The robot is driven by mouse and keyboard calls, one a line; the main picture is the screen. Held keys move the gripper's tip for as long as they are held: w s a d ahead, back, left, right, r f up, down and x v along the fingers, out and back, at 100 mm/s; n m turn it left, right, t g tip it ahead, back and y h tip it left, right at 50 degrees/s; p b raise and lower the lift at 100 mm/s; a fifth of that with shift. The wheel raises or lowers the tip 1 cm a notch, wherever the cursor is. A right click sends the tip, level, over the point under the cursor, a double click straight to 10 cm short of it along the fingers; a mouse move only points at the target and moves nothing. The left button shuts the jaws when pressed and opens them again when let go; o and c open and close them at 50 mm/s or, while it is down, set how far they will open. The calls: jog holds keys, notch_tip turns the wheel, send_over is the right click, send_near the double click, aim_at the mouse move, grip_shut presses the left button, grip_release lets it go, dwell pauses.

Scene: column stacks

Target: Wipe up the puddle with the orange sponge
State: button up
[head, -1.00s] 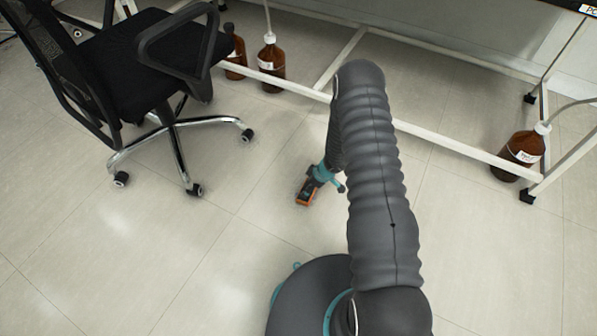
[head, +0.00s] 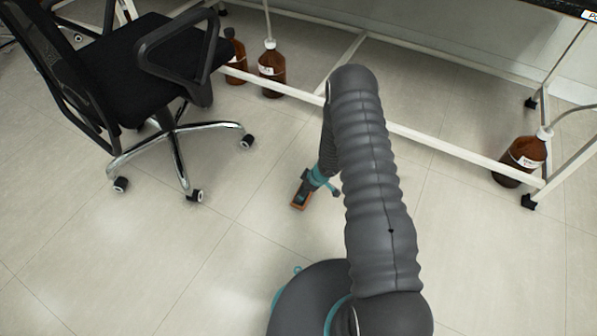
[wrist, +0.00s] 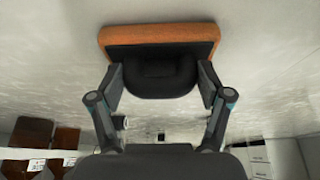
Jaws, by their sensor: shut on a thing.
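The orange sponge (head: 298,207) is a flat block with a dark top. In the head view it is at or just above the floor, left of my arm. In the wrist view the orange edge of the sponge (wrist: 160,33) shows at the top, with a black grip piece on it. My gripper (wrist: 161,78) is shut on that black piece, one finger at each side. In the head view my gripper (head: 308,188) is partly hidden by the sponge's top and my arm. I cannot make out a clear puddle outline on the pale floor.
A black office chair (head: 150,70) with wheeled legs stands at the left. Brown bottles (head: 271,72) stand by the white bench frame (head: 440,148), and another bottle (head: 520,160) is at the right. Open tiled floor (head: 130,250) lies front left.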

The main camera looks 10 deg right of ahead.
jog(key=shift+w+a, duration=0.45)
jog(key=shift+a, duration=0.2)
jog(key=shift+w+a+r+p, duration=0.15)
jog(key=shift+w+a+p, duration=0.05)
jog(key=shift+a+p, duration=0.15)
notch_tip(320, 180, up, 4)
jog(key=shift+a+f+p, duration=0.1)
jog(key=shift+f+p, duration=0.15)
jog(key=shift+p, duration=0.65)
jog(key=shift+d+r+p, duration=0.25)
jog(key=shift+r+p, duration=0.35)
jog(key=shift+p, duration=0.15)
notch_tip(320, 180, up, 4)
jog(key=p, duration=0.3)
jog(key=shift+f+p, duration=0.1)
jog(key=shift+p, duration=0.3)
